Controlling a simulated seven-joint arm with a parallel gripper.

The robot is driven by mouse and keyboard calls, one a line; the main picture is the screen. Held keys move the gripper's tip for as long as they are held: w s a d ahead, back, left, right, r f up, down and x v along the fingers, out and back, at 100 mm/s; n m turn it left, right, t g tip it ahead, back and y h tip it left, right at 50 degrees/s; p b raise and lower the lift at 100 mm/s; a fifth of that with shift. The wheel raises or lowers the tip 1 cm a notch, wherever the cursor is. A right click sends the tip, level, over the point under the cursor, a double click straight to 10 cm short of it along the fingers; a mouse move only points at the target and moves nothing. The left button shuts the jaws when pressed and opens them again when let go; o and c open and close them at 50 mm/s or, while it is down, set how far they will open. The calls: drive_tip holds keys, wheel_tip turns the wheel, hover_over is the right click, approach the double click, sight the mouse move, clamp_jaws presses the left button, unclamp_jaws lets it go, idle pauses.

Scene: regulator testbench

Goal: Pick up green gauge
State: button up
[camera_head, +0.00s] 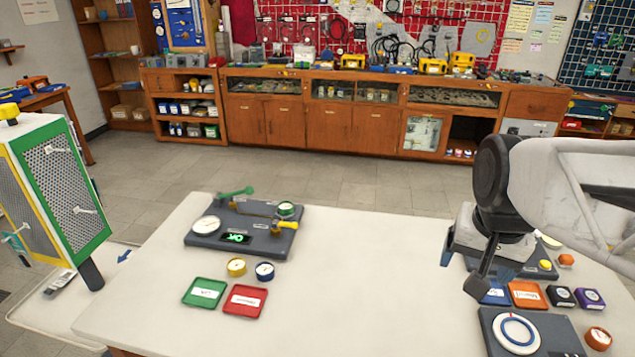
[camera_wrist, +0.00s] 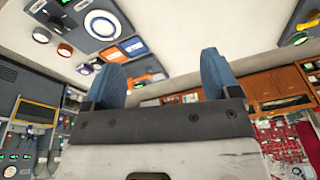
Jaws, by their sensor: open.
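The green gauge (camera_head: 286,209) is a small round dial with a green rim. It sits at the right rear of the dark grey testbench (camera_head: 200,239), by a yellow-handled fitting (camera_head: 285,225). My gripper (camera_head: 480,274) is far to its right, raised over the right side of the table, with its fingers downward. In the wrist view my gripper (camera_wrist: 162,78) shows two blue fingertips spread wide with nothing between them. A small green-rimmed thing (camera_wrist: 299,38) shows at the right of that view; I cannot tell if it is the green gauge.
A yellow gauge (camera_head: 236,267) and a blue gauge (camera_head: 264,271) lie before the testbench, behind a green tray (camera_head: 205,293) and a red tray (camera_head: 245,301). A blue-ringed dial device (camera_head: 517,333) and several small blocks crowd the right. The table's middle (camera_head: 380,270) is clear.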

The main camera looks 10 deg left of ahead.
drive_tip(key=w+a+r+m, duration=0.15)
drive_tip(key=w+a, duration=0.25)
drive_tip(key=w, duration=0.4)
drive_tip(key=w+a+m, duration=0.3)
drive_tip(key=w+a, duration=0.1)
drive_tip(key=w, duration=0.3)
drive_tip(key=m+g, duration=0.2)
drive_tip(key=m, duration=1)
hover_over(286, 205)
drive_tip(key=shift+n, duration=0.25)
drive_tip(key=f, duration=1.8)
drive_tip(key=shift+d+f, duration=0.15)
drive_tip(key=shift+d, duration=0.1)
drive_tip(key=shift+a+f, duration=0.15)
drive_tip(key=shift+a, duration=0.1)
drive_tip(key=shift+f, duration=1.3)
